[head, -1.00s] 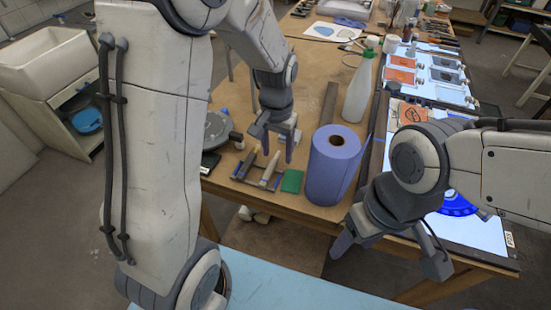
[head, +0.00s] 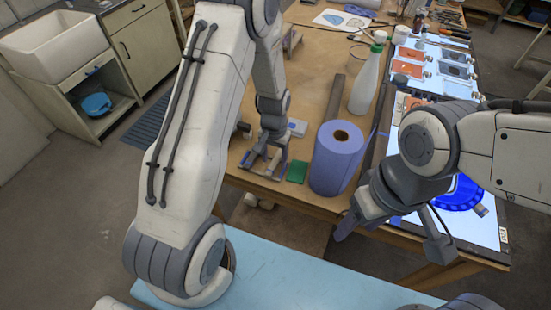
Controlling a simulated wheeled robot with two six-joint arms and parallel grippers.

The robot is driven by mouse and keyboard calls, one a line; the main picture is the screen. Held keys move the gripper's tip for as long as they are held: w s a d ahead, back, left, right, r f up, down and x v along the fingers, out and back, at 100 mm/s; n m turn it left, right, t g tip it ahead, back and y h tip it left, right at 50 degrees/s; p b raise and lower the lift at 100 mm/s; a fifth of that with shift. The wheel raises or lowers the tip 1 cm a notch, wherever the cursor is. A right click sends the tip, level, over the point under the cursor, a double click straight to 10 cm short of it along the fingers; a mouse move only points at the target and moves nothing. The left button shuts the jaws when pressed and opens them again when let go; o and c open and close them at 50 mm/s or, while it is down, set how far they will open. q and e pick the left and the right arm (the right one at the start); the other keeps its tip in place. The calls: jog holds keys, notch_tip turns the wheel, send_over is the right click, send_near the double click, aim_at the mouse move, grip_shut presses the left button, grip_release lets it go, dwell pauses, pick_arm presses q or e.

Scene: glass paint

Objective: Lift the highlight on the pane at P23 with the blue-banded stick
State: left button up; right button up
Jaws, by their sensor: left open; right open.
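My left gripper (head: 263,166) is open, low over a small stick rest at the table's front edge. Its fingers cover most of the rest and the sticks there. I cannot make out a blue band on any stick, nor whether the fingers touch one. My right gripper (head: 395,238) is open and empty, in front of the table edge, right of the blue paper roll. No P23 label is readable.
The blue paper roll (head: 338,160) stands right of the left gripper, with a green pad (head: 297,172) between them. A white bottle (head: 366,82) and a dark bar (head: 334,98) are behind. Several small panes lie on the lit panel at the back right.

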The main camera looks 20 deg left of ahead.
pick_arm(q)
jog(key=shift+f, duration=0.4)
grip_shut()
